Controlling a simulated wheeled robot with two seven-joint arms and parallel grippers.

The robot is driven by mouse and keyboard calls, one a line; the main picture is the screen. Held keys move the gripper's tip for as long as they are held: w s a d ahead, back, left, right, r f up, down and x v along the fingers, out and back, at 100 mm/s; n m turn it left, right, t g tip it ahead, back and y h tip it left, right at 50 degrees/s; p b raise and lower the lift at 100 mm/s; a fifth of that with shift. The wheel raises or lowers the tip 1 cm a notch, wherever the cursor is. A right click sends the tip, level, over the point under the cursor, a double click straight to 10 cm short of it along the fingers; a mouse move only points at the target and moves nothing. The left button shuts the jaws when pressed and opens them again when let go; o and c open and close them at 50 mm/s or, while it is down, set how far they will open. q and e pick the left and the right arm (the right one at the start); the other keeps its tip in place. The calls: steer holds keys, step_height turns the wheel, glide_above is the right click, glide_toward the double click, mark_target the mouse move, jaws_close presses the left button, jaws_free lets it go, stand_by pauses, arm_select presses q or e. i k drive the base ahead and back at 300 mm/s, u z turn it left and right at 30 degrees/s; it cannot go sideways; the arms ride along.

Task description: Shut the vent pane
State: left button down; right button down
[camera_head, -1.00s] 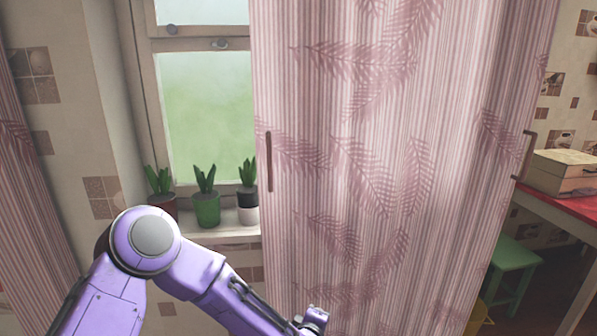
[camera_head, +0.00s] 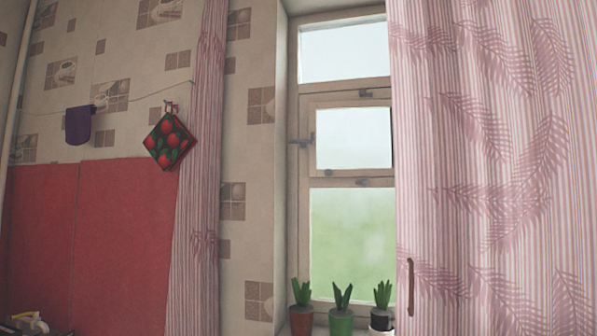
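The vent pane (camera_head: 354,138) is the small framed pane in the middle of the window, between a top pane (camera_head: 343,50) and a larger lower pane (camera_head: 352,235). A dark strip shows along its right edge, so it looks ajar, but I cannot tell how far it stands open. A handle-like fitting (camera_head: 302,142) sits at its left, and small latches show on the frame above and below it. The pink curtain (camera_head: 490,160) hangs close by its right side. Neither of my grippers is in view.
Several potted plants stand on the sill, including a green pot (camera_head: 341,321). A curtain with a handle (camera_head: 410,287) covers the right side.

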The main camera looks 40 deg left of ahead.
mark_target(315, 107)
steer(key=u, duration=0.55)
steer(key=i, duration=1.1)
steer(key=u, duration=0.4)
